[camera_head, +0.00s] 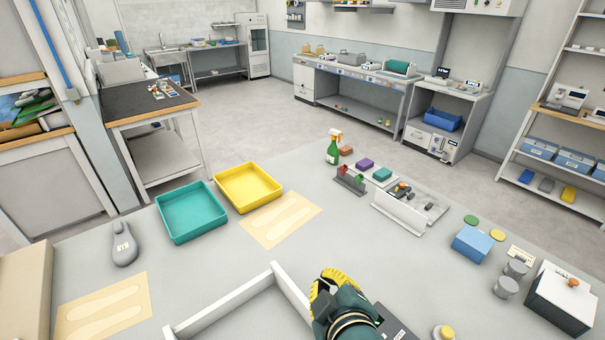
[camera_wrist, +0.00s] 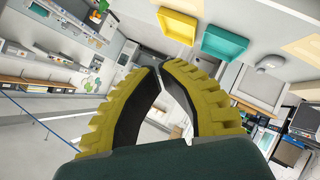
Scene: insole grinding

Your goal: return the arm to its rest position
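My gripper (camera_head: 328,284) has yellow ribbed fingers and a dark green body. It is at the front middle of the grey table (camera_head: 232,288), beside a low white rail (camera_head: 290,291). In the wrist view the fingertips of my gripper (camera_wrist: 161,66) meet, with only an empty gap between the inner pads. It holds nothing. The wrist view looks out across the room, which appears tilted. My arm behind the gripper runs out of the bottom of the head view.
A teal tray (camera_head: 187,211) and a yellow tray (camera_head: 247,187) stand at the table's back left. A grey grinder-like tool (camera_head: 124,246) and foot-outline sheets (camera_head: 279,220) lie nearby. At right are a green spray bottle (camera_head: 333,150), a blue box (camera_head: 472,244) and a grey box (camera_head: 560,299).

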